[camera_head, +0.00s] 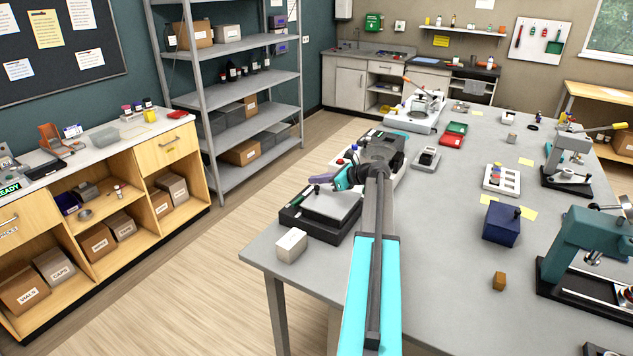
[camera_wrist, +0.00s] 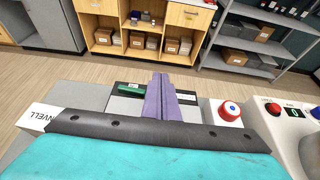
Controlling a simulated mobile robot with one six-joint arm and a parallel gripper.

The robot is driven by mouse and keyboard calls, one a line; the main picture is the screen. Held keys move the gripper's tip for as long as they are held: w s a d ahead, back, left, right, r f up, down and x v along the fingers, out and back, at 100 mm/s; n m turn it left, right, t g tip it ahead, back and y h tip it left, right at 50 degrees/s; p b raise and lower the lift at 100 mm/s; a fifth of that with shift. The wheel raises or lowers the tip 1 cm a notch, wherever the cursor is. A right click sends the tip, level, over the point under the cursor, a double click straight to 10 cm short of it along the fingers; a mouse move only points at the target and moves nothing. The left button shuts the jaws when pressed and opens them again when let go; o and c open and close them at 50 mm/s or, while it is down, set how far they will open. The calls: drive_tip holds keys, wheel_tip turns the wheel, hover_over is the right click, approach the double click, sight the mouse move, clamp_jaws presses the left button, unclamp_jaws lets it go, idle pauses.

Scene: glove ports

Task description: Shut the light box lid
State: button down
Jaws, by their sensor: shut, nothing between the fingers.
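A low black box with a pale grey panel on top (camera_head: 333,203), which I take to be the light box, sits at the near left edge of the grey table. A small black knob (camera_head: 317,189) stands by its far left side. The panel looks low and slightly tilted; I cannot tell how far the lid is from shut. My gripper (camera_head: 314,179), with purple fingers, is shut and empty over the box's far left part. In the wrist view the shut fingers (camera_wrist: 158,80) cover the middle of the dark box, with a green strip (camera_wrist: 131,90) to their left.
A small white carton (camera_head: 291,244) stands in front of the black box. A machine with a red and blue button (camera_wrist: 230,110) stands close on the other side. Open floor lies left of the table.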

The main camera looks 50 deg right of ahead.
drive_tip(key=shift+r+p, duration=1.4)
drive_tip(key=shift+r, duration=0.6)
drive_tip(key=shift+s+r+b, duration=0.1)
drive_tip(key=shift+r+b, duration=0.6)
drive_tip(key=shift+r, duration=0.4)
wheel_tip(320, 180, up, 8)
drive_tip(key=b, duration=0.2)
drive_tip(key=shift+f+b, duration=0.15)
drive_tip(key=shift+b, duration=0.2)
